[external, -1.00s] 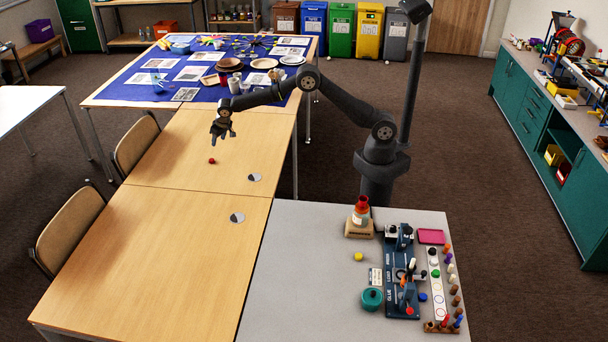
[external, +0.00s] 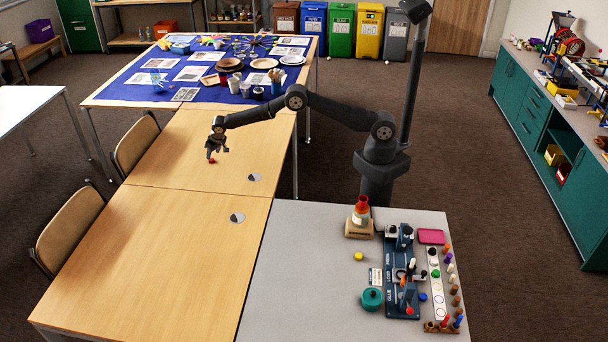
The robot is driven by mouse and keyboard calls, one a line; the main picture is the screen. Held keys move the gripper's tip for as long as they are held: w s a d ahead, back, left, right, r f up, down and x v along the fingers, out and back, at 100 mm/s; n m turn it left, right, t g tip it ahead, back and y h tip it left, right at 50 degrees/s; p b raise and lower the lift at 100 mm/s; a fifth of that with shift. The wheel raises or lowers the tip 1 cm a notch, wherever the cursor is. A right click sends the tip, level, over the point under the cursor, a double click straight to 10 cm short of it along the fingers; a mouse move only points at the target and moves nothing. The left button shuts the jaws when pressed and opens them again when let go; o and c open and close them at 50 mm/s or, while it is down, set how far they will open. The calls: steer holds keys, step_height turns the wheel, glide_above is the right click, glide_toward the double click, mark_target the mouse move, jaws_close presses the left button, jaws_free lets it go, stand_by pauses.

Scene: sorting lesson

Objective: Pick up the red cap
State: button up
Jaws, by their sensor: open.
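The small red cap (external: 212,161) lies on the wooden table (external: 150,225), on its far half. My gripper (external: 212,155) points down right over the cap, with its fingertips at about the cap's height. The jaws are open. The fingers partly cover the cap, and I cannot tell whether they touch it.
Two round grey-and-white discs (external: 254,177) lie on the wooden table to the right. A blue cloth (external: 130,92) with papers, plates and cups covers the far table. A grey table (external: 290,260) at front right holds a blue press (external: 402,270) and small parts.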

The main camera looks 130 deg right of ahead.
mark_target(212, 160)
steer(key=shift+x, duration=2.6)
steer(key=shift+d+r, duration=0.1)
steer(key=shift+d, duration=0.1)
steer(key=c, duration=1.1)
